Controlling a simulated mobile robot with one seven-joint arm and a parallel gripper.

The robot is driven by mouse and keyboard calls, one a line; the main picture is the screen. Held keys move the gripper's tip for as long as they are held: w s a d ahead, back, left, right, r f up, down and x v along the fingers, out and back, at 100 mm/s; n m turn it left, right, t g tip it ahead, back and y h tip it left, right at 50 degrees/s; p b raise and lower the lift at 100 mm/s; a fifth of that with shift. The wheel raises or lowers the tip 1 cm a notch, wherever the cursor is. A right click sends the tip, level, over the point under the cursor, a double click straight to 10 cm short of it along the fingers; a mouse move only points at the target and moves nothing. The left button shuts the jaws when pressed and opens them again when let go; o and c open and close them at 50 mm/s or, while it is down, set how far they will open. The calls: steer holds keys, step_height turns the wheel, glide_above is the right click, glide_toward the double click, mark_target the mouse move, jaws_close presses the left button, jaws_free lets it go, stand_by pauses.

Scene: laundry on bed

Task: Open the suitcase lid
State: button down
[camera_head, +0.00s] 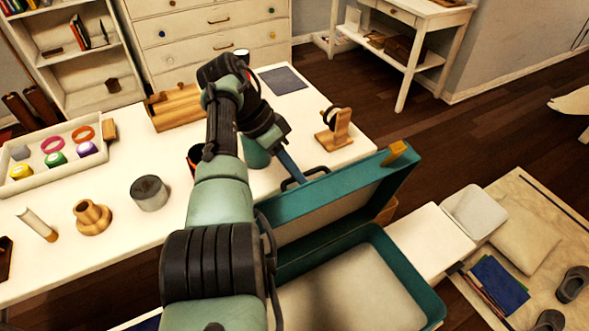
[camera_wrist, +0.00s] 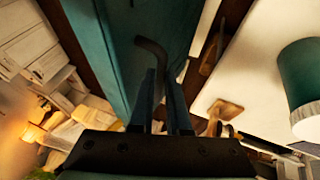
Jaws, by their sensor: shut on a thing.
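The teal suitcase has its lid (camera_head: 335,200) raised and tilted above the base (camera_head: 420,296), with the pale inside of both showing. A dark handle (camera_head: 318,172) is on the lid's far side, near the white table. My gripper (camera_head: 298,178) is at this handle, with its blue fingers reaching down to it. In the wrist view, the fingers of my gripper (camera_wrist: 168,98) are close together around the dark curved handle (camera_wrist: 152,46), beside the lid's teal outer face (camera_wrist: 125,50). My arm hides part of the suitcase's left side.
The white table (camera_head: 325,103) is behind the suitcase, holding a wooden stand (camera_head: 338,130), a grey tin (camera_head: 149,193) and a white tray (camera_head: 20,188) of small items. A white bin (camera_head: 474,212) and a mat with a cushion (camera_head: 527,233) are at the right.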

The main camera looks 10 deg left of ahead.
steer(key=c, duration=0.9)
jaws_free()
steer(key=shift+s+f, duration=0.1)
steer(key=shift+f, duration=0.35)
steer(key=shift+r, duration=0.15)
steer(key=shift+r, duration=0.1)
steer(key=v, duration=0.7)
steer(key=shift+a+r, duration=0.1)
steer(key=shift+a, duration=0.05)
